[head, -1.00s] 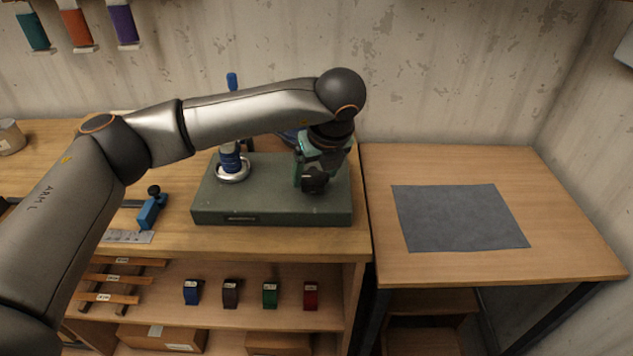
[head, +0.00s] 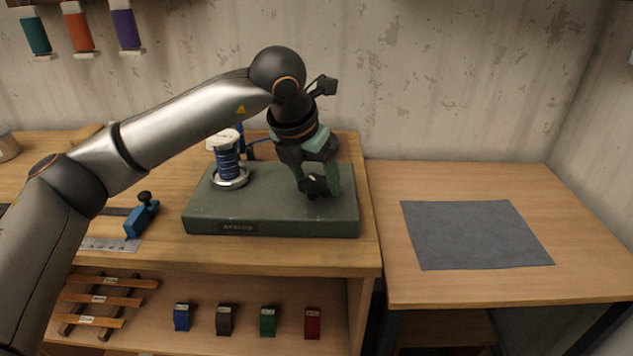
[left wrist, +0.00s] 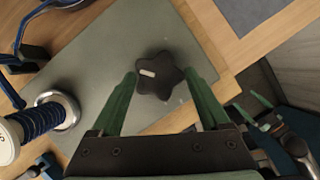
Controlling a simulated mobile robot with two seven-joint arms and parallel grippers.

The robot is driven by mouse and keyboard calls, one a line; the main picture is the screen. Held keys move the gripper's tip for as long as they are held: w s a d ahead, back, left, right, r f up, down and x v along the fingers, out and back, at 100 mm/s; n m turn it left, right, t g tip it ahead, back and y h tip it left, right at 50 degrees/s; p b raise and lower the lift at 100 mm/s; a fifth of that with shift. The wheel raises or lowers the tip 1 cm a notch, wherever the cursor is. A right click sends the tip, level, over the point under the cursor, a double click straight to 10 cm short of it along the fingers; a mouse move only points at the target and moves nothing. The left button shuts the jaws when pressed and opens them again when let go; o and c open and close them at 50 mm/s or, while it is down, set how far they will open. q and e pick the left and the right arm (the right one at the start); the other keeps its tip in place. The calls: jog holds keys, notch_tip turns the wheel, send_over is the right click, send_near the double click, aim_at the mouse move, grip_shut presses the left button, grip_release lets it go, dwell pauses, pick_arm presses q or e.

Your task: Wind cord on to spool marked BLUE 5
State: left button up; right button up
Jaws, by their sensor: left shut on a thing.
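The winder is a grey-green block (head: 275,222) on the bench. A spool wound with blue cord (head: 228,163) stands upright on a silver disc (head: 231,181) at its left; I cannot read its mark. The spool also shows in the left wrist view (left wrist: 37,121). My left gripper (head: 320,188) is over the block's right part, shut on a black star-shaped knob (left wrist: 160,75), with one green finger on each side. Blue cord (left wrist: 20,38) runs past a dark bracket. My right gripper (left wrist: 252,106) shows only in the left wrist view, its fingers apart and empty.
A blue clamp-like tool (head: 141,218) and a steel ruler (head: 108,244) lie left of the block. Several coloured blocks sit on the shelf below, including a red one (head: 312,322). The right table holds a grey mat (head: 475,235) and is otherwise clear.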

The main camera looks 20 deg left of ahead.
pick_arm(q)
jog(key=m+h, duration=0.1)
jog(key=m, duration=0.1)
jog(key=shift+a+m, duration=0.15)
jog(key=shift+m, duration=0.25)
jog(key=m+p, duration=0.1)
jog(key=m+g+h, duration=0.1)
jog(key=m, duration=0.1)
jog(key=shift+w+a+r+m+p, duration=0.1)
jog(key=shift+r+m+p, duration=0.05)
jog(key=shift+m+p, duration=0.2)
jog(key=shift+a+m+g+h+p, duration=0.1)
jog(key=shift+m+g+h+p, duration=0.45)
jog(key=shift+m, duration=0.5)
jog(key=shift+w+m+p, duration=0.1)
jog(key=shift+m+p, duration=0.35)
jog(key=shift+m, duration=0.15)
jog(key=shift+m+g, duration=0.35)
jog(key=shift+m, duration=0.15)
pick_arm(e)
jog(key=shift+s+d+r, duration=0.3)
jog(key=shift+r, duration=0.25)
jog(key=shift+s+d+r, duration=0.25)
jog(key=shift+d+r, duration=0.05)
jog(key=shift+r, duration=0.2)
jog(key=shift+w, duration=0.1)
pick_arm(q)
jog(key=o, duration=1.2)
pick_arm(e)
jog(key=shift+a, duration=0.1)
